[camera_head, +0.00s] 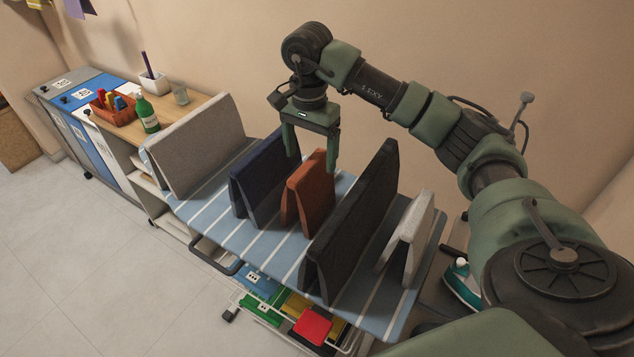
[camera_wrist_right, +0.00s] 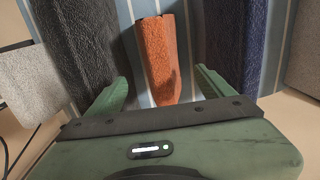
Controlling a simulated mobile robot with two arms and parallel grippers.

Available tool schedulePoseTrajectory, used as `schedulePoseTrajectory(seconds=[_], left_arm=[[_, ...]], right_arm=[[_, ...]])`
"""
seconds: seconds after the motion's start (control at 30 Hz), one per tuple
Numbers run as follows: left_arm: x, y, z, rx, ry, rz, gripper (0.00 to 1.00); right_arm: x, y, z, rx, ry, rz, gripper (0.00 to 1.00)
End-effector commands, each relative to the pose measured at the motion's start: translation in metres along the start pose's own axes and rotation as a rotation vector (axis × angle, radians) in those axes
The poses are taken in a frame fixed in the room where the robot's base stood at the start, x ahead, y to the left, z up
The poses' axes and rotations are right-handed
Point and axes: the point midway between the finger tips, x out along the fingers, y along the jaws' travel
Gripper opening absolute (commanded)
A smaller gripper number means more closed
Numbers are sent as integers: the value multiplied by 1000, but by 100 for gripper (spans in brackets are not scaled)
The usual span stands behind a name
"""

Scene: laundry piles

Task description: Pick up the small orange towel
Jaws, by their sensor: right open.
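The small orange towel (camera_head: 311,191) stands folded like a tent on the striped ironing board, between a navy towel (camera_head: 264,178) and a larger black towel (camera_head: 352,222). My right gripper (camera_head: 311,160) is open above and behind the orange towel, pointing down, with its fingers apart. In the right wrist view the orange towel (camera_wrist_right: 158,58) lies ahead, between the lines of the two open fingers (camera_wrist_right: 160,88). The gap between the fingers is empty. I cannot tell exactly how high the fingertips are above the towel. My left gripper is not in view.
The striped board (camera_head: 235,262) also carries a large grey towel (camera_head: 197,147) at left and a small light grey towel (camera_head: 408,238) at right. A green bottle (camera_head: 147,114) stands on the wooden top behind left. A teal iron (camera_head: 461,284) sits at right, near my arm.

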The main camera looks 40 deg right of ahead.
Motion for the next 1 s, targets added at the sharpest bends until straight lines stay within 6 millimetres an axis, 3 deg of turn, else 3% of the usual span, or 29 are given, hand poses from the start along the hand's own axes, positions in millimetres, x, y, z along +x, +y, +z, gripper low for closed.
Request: schedulePoseTrajectory(seconds=[0.23,0.6,0.93,1.0], left_arm=[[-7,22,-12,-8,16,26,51],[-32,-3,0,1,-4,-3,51],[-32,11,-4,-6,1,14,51],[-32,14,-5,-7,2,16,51]], right_arm=[[20,0,2,0,-4,1,82],[68,-1,13,1,-5,0,82],[79,-2,12,0,-3,-3,82],[79,-2,12,0,-3,-3,66]])
